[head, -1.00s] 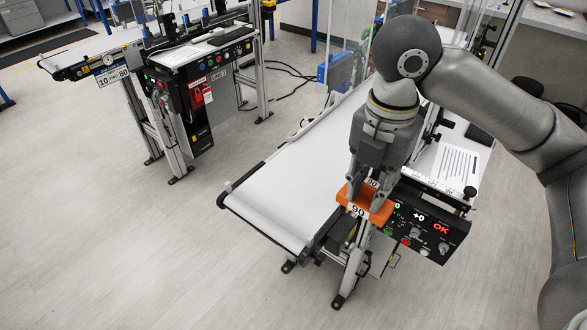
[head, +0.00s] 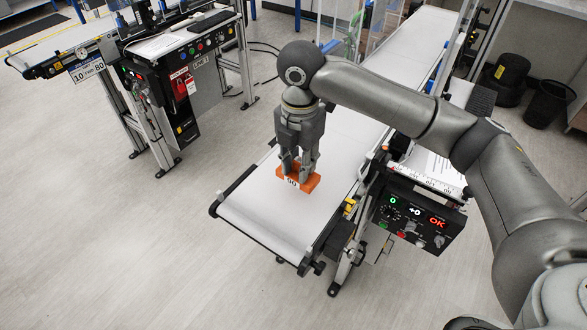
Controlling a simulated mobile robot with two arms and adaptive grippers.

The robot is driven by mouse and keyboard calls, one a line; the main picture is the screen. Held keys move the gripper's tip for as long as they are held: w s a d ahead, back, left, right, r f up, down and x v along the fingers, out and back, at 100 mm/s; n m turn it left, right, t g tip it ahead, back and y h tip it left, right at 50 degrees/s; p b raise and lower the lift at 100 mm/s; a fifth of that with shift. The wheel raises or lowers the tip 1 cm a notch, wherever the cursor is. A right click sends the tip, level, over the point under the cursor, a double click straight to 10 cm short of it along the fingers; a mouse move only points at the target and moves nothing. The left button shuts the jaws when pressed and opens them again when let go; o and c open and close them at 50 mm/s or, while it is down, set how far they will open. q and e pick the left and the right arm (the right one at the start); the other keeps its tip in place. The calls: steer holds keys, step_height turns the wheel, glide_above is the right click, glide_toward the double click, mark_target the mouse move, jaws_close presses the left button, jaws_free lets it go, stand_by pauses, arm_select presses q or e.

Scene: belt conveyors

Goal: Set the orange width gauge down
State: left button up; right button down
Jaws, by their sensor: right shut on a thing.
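The orange width gauge (head: 311,184), a small block with a white "90" label, is at my right gripper (head: 299,176). The gripper points down and is shut on the gauge. Both are over the white belt of the near conveyor (head: 262,216), toward its near end. I cannot tell whether the gauge touches the belt or is just above it. The fingers hide part of the gauge. My left gripper is not in view.
A control panel (head: 413,215) with a green "0" and red "OK" is fixed to the conveyor's right side. A second conveyor line (head: 165,45) stands at upper left. Black bins (head: 548,103) stand at far right. The belt around the gauge is clear.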

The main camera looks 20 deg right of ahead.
mark_target(294, 168)
steer(key=shift+w+a+f, duration=0.2)
steer(key=shift+w+f, duration=0.15)
steer(key=shift+f, duration=0.15)
steer(key=f+p, duration=0.2)
steer(key=f, duration=0.1)
steer(key=shift+w+a, duration=0.15)
steer(key=shift+w, duration=0.15)
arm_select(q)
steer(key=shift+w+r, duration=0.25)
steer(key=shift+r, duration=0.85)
arm_select(e)
steer(key=shift+f, duration=0.45)
steer(key=c, duration=1.2)
jaws_free()
steer(key=shift+f, duration=0.15)
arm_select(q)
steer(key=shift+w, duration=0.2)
arm_select(e)
steer(key=shift+o, duration=0.2)
